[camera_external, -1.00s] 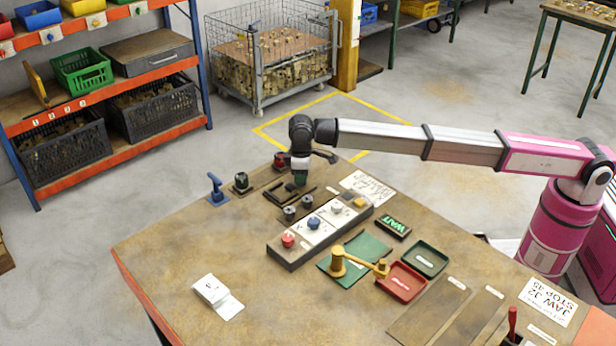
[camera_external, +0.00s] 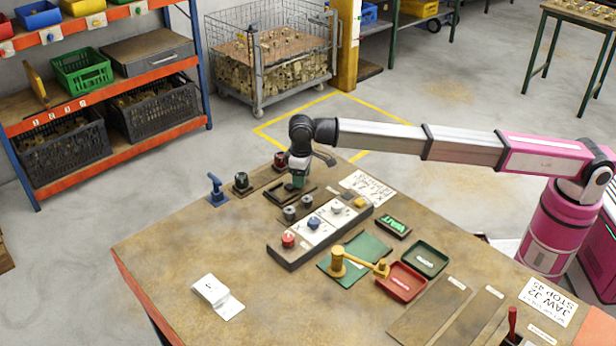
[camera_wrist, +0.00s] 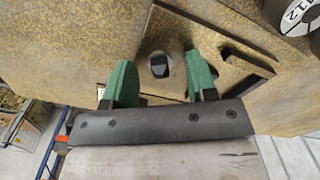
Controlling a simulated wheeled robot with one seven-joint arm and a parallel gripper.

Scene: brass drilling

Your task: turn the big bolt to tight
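My gripper (camera_external: 298,181) points down over a dark flat fixture (camera_external: 277,194) at the far side of the bench. In the wrist view its two green fingers (camera_wrist: 147,84) are apart, with a small dark, block-shaped piece (camera_wrist: 160,66) in a round grey surround between and beyond them. This may be the big bolt, but I cannot tell for sure. A gap shows between it and each finger. In the external view my gripper hides this spot.
Knobs (camera_external: 241,182) and a blue handle (camera_external: 216,189) stand left of my gripper. A button box (camera_external: 292,255), a lit green WAIT sign (camera_external: 394,226), a yellow tool (camera_external: 340,262), and red (camera_external: 402,281) and green (camera_external: 427,259) trays lie nearer. The bench's left front is mostly clear.

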